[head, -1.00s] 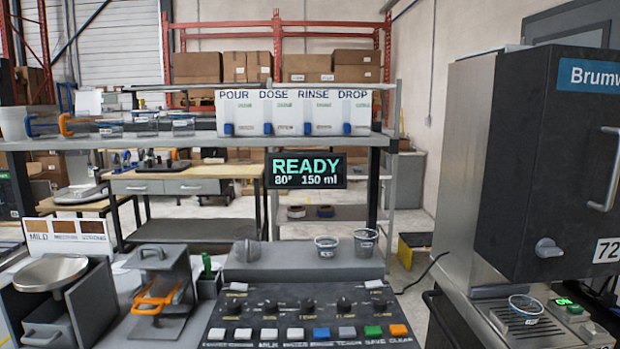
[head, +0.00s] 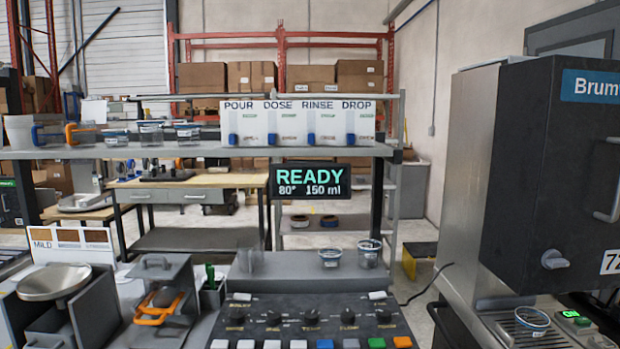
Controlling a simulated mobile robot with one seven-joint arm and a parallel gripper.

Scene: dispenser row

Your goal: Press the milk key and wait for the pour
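The dark control panel (head: 310,318) is at the bottom centre of the head view, with a row of knobs and a row of coloured keys. The hanging display (head: 309,182) reads READY, 80°, 150 ml. A clear cup (head: 531,319) stands on the drip tray of the Brumw… machine (head: 555,170) at the right. I see no pour there. My gripper is not in view.
Two small clear cups (head: 330,257) (head: 368,253) stand on the ledge behind the panel. A portafilter with an orange handle (head: 156,312) and a round metal pan (head: 54,281) are at the left. A shelf (head: 150,152) with labelled dispensers (head: 298,122) spans behind.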

